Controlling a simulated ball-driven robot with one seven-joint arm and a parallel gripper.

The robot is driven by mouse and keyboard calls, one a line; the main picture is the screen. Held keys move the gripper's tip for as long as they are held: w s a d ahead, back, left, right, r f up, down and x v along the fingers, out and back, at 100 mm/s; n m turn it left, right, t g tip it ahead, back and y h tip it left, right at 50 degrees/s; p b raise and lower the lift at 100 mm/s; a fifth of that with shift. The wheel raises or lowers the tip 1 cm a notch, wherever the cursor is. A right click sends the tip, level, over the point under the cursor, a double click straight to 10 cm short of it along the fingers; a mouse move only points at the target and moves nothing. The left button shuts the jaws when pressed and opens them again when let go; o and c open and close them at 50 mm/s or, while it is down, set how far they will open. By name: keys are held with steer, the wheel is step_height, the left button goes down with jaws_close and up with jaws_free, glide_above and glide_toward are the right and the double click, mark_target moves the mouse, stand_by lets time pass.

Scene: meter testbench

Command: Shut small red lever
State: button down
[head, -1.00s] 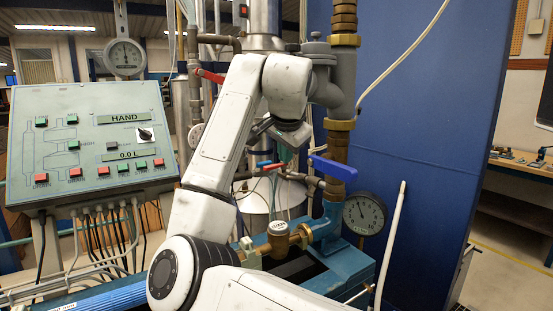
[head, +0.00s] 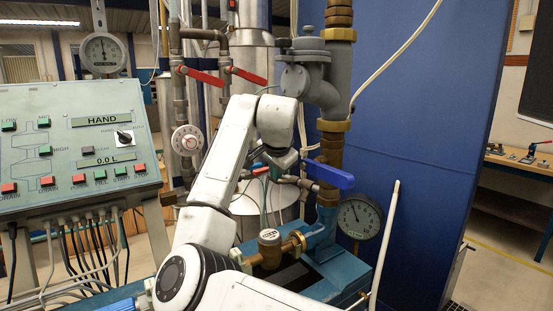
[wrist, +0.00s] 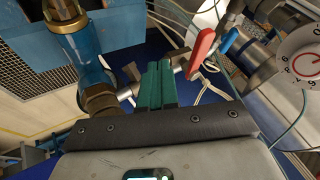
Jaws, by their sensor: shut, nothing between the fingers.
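The small red lever (wrist: 202,51) shows in the wrist view on a metal valve, right of my fingertips. It looks apart from them. In the head view, the small red lever (head: 262,171) is a small red piece just below my wrist, partly hidden by the arm. My gripper (wrist: 160,66) has green fingers pressed together with nothing between them. In the head view my arm hides most of the fingers.
Two larger red levers (head: 200,76) (head: 248,76) are on pipes behind my arm. A big blue lever (head: 330,174), a gauge (head: 359,217) and a brass water meter (head: 269,238) are close by. A control panel (head: 82,145) stands left. A white dial (wrist: 302,60) is at the right in the wrist view.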

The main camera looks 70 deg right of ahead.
mark_target(262, 170)
steer(key=shift+w+d+r, duration=0.1)
steer(key=shift+w+d, duration=0.25)
steer(key=shift+w, duration=0.55)
steer(key=shift+w+d, duration=0.35)
steer(key=shift+w, duration=0.5)
steer(key=shift+r+p, duration=0.1)
steer(key=shift+p, duration=0.4)
steer(key=shift+w+d+r+p, duration=0.2)
steer(key=shift+w+p, duration=0.45)
steer(key=shift+p, duration=0.6)
steer(key=shift+w+a+f, duration=0.1)
steer(key=shift+w, duration=0.1)
steer(key=shift+w, duration=0.1)
